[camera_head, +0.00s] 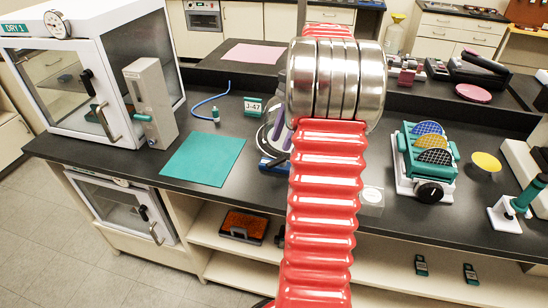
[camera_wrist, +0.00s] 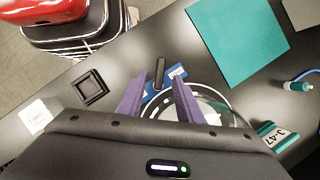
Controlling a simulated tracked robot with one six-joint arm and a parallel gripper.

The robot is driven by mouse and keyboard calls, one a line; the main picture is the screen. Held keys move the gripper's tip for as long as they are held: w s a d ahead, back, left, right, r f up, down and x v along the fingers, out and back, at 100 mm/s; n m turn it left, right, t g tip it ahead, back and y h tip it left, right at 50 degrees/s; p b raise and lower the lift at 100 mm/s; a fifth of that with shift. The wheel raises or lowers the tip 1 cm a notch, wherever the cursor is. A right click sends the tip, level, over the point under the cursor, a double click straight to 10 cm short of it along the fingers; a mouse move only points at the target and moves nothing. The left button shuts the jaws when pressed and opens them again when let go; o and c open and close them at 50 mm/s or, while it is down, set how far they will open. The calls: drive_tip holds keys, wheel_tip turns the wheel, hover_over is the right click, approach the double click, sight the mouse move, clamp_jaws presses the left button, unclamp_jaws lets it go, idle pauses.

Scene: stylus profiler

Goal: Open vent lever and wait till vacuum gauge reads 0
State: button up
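My gripper (camera_wrist: 158,76) is open, its two purple fingers pointing at a clear round chamber (camera_wrist: 205,100) on a blue base. A small black lever (camera_wrist: 160,72) shows between the fingertips in the wrist view; I cannot tell whether they touch it. In the head view, the chamber's blue base (camera_head: 273,166) and parts of the purple fingers show left of my red arm, which hides the rest. A round dial gauge (camera_head: 57,25) sits on the white DRY 1 cabinet (camera_head: 70,105); its reading is too small to tell. No gauge on the chamber is visible.
A wafer holder (camera_head: 427,160) stands to the right. A black square tray (camera_wrist: 92,87) lies near the bench edge.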

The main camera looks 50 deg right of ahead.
sight(273, 162)
drive_tip(key=x, duration=0.7)
drive_tip(key=shift+a+f, duration=0.1)
drive_tip(key=shift+c, duration=0.5)
